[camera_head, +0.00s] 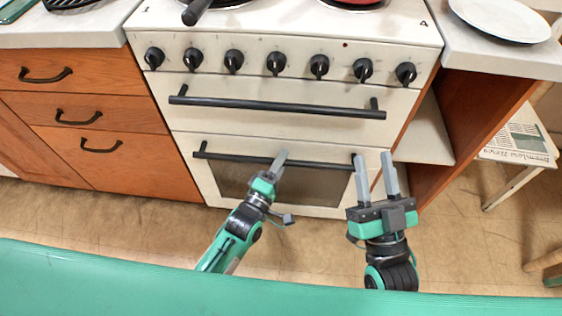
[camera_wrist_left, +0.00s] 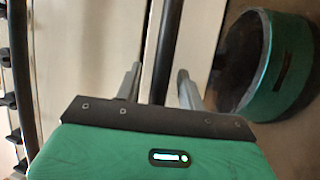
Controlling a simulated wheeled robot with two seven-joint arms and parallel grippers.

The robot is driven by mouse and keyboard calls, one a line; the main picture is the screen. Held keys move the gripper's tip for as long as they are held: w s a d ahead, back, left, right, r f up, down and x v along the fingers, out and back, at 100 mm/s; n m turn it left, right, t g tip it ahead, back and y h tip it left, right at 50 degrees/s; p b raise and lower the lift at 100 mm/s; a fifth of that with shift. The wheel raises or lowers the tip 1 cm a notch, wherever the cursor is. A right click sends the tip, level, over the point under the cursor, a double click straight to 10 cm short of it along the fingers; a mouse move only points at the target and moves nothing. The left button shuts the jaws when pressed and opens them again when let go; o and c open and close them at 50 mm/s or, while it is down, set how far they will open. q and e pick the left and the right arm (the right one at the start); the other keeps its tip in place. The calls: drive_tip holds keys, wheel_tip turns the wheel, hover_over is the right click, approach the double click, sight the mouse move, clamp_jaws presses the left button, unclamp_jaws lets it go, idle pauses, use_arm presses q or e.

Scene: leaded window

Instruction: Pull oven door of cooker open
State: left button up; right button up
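The white cooker (camera_head: 300,58) stands straight ahead. Its lower oven door (camera_head: 325,187) has a dark window and looks shut. A black bar handle (camera_head: 228,156) runs along the door's top. My left gripper (camera_head: 280,160) is at the middle of this handle. In the left wrist view the handle (camera_wrist_left: 166,45) runs between the fingers of my left gripper (camera_wrist_left: 158,85), which stand apart with gaps on both sides. My right gripper (camera_head: 374,160) is open and empty, in front of the door's right edge near the handle's right end; its distance from the door is unclear.
An upper door with its own black bar handle (camera_head: 275,104) sits above, under a row of knobs (camera_head: 276,63). Wooden drawers (camera_head: 80,110) stand left and an open wooden cabinet (camera_head: 470,110) right. Floor (camera_head: 460,240) is clear in front of the cooker.

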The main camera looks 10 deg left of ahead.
use_arm(q)
clamp_jaws()
drive_tip(key=shift+s+f, duration=0.1)
drive_tip(key=shift+s, duration=0.05)
